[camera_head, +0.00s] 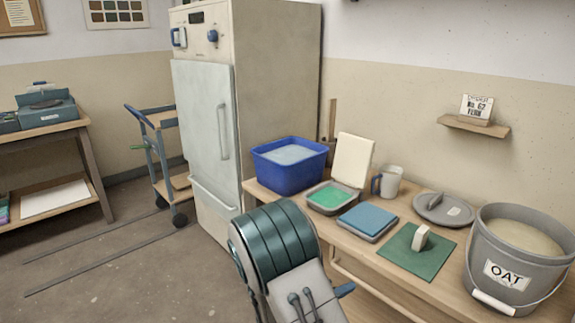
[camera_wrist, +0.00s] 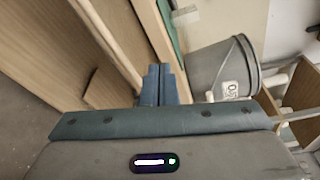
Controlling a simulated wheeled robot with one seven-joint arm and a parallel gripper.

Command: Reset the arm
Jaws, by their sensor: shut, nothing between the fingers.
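My gripper (camera_wrist: 159,84) shows in the wrist view with its two blue fingers side by side, shut and empty. In that view it is near the wooden bench (camera_wrist: 115,45) and to the left of the grey bucket (camera_wrist: 222,68), apart from the bucket. In the head view my arm's green and white links stand in front of the bench at the lower middle.
The bench (camera_head: 395,277) holds a blue tub (camera_head: 289,176), a tray of green glaze (camera_head: 332,197), a mug (camera_head: 390,181), a lid (camera_head: 443,209), a green mat (camera_head: 400,256) and the OAT bucket (camera_head: 510,285). A tall cabinet (camera_head: 205,120) and trolley (camera_head: 160,160) stand left. Floor at left is mostly clear.

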